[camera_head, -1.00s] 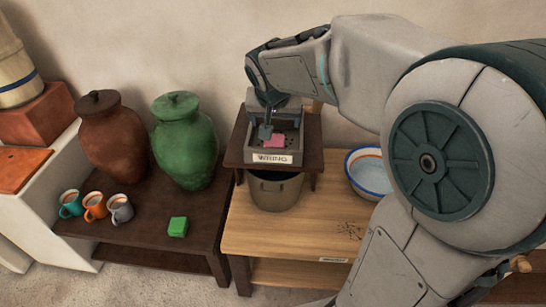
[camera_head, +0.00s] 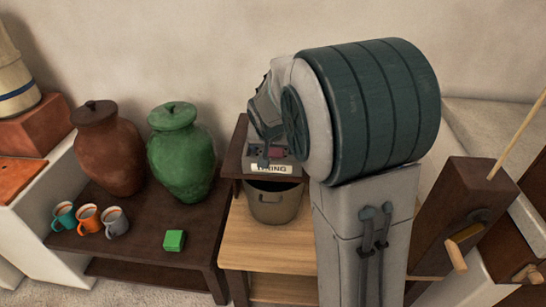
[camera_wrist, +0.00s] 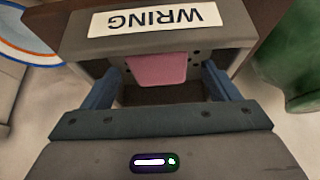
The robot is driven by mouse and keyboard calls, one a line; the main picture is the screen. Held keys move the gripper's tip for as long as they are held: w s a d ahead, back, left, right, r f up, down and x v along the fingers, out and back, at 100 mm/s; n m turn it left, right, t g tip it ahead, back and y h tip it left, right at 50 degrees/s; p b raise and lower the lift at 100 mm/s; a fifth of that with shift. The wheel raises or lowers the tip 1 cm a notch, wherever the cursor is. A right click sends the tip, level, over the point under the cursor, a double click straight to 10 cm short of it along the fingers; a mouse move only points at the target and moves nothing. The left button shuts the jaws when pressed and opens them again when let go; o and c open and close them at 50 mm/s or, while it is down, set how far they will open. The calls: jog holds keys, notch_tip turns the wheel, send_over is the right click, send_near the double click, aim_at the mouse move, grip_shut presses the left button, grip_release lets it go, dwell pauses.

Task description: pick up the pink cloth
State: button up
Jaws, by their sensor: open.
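The pink cloth (camera_wrist: 157,70) lies in the grey wringer box labelled WRING (camera_wrist: 235,22), on its perforated floor. In the head view a small part of the cloth (camera_head: 276,152) shows in the box behind the label, mostly hidden by my arm. My gripper (camera_wrist: 158,82) is open in the wrist view, with one blue-grey finger on each side of the cloth. The fingers look apart from the cloth. In the head view one finger of my gripper (camera_head: 264,160) shows just left of the cloth; the other is hidden.
The box stands on a dark raised stand (camera_head: 232,160) above a grey pot (camera_head: 272,203) on a wooden table (camera_head: 265,247). To the left are a green jar (camera_head: 182,155), a brown jar (camera_head: 108,150), several mugs (camera_head: 88,218) and a green block (camera_head: 174,240).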

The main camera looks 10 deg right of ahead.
aim_at(273, 151)
jog(key=shift+x, duration=1.1)
jog(key=c, duration=1.2)
jog(key=shift+o, duration=0.2)
jog(key=shift+r, duration=0.1)
jog(key=r, duration=0.2)
jog(key=r+p, duration=0.1)
jog(key=r, duration=0.4)
jog(key=shift+s+a, duration=0.1)
jog(key=shift+s, duration=0.25)
jog(key=s+a, duration=0.2)
jog(key=s, duration=0.6)
jog(key=s+a, duration=0.3)
jog(key=s, duration=0.5)
jog(key=shift+s+a, duration=0.15)
jog(key=shift+s, duration=0.15)
